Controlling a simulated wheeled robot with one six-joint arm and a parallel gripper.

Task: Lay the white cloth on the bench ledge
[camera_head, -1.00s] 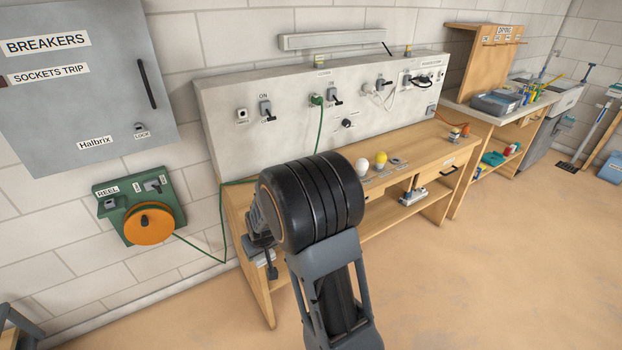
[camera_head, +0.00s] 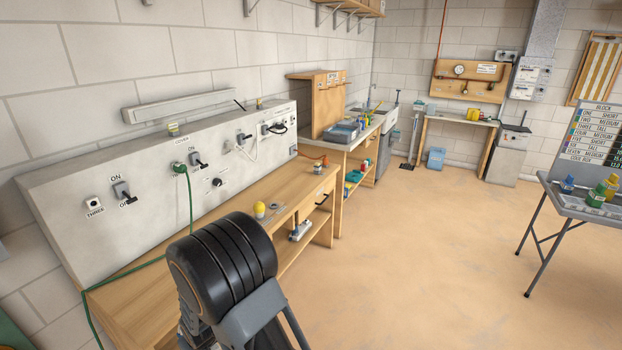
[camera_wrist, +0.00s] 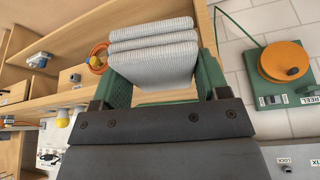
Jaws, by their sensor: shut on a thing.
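The white cloth (camera_wrist: 152,45) is a folded, ribbed stack of several layers in the wrist view. My gripper (camera_wrist: 158,76) has its green fingers on either side of the cloth and is shut on it. The wooden bench (camera_head: 150,290) runs along the left wall in the head view, below a pale sloping panel (camera_head: 75,215) with switches. Part of the bench's wood (camera_wrist: 75,105) also shows beside the cloth in the wrist view. In the head view my black arm link hides the gripper, the cloth and part of the bench.
A green cable (camera_head: 135,266) crosses the bench top from the panel. A second bench with a grey tray (camera_head: 341,134) stands beyond. A folding table (camera_head: 590,207) with bottles is at right. The floor between is clear.

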